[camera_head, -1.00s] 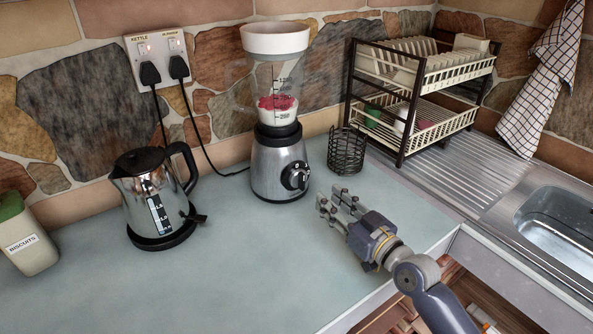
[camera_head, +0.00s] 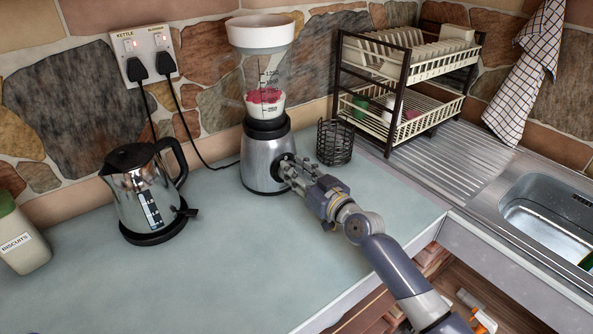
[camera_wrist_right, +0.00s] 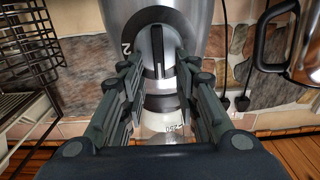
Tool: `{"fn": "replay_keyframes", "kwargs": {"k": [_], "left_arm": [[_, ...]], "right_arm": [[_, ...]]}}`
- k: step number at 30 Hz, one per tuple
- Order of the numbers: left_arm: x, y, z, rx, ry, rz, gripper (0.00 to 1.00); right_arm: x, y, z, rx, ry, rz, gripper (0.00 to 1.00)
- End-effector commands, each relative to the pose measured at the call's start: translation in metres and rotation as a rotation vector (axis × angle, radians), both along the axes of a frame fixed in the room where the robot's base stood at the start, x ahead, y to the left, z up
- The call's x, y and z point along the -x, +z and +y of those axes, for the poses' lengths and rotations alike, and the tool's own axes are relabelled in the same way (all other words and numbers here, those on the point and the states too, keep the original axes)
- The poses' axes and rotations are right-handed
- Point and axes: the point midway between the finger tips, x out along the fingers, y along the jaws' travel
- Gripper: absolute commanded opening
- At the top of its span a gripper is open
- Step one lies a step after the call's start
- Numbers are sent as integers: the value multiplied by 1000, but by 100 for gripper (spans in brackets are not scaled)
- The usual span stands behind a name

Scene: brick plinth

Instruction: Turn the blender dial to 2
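The blender (camera_head: 264,160) stands upright on the counter, with a silver base and a clear jug holding red and white contents. My right gripper (camera_head: 288,172) is at the front of the base and covers most of the dial in the head view. In the right wrist view the black dial (camera_wrist_right: 157,62) with a pale line lies between the two spread fingers of my right gripper (camera_wrist_right: 155,66). A mark "2" (camera_wrist_right: 126,47) shows on the base beside the dial. I cannot tell whether the fingers touch the dial. My left gripper is not in view.
A wire basket (camera_head: 335,142) stands close to the right of the blender. A kettle (camera_head: 147,195) is to the left, and a dish rack (camera_head: 405,90) and sink (camera_head: 548,212) are to the right. The front counter is clear.

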Motion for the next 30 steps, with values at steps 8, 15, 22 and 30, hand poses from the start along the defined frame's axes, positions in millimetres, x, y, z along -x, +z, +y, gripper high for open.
{"fn": "replay_keyframes", "kwargs": {"k": [8,15,22,30], "left_arm": [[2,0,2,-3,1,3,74],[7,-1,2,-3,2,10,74],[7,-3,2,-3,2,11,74],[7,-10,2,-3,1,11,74]], "right_arm": [[0,0,0,0,0,0,11],[0,0,0,0,0,0,0],[0,0,-1,-22,-1,15,0],[-2,-2,-4,-137,0,99,0]]}}
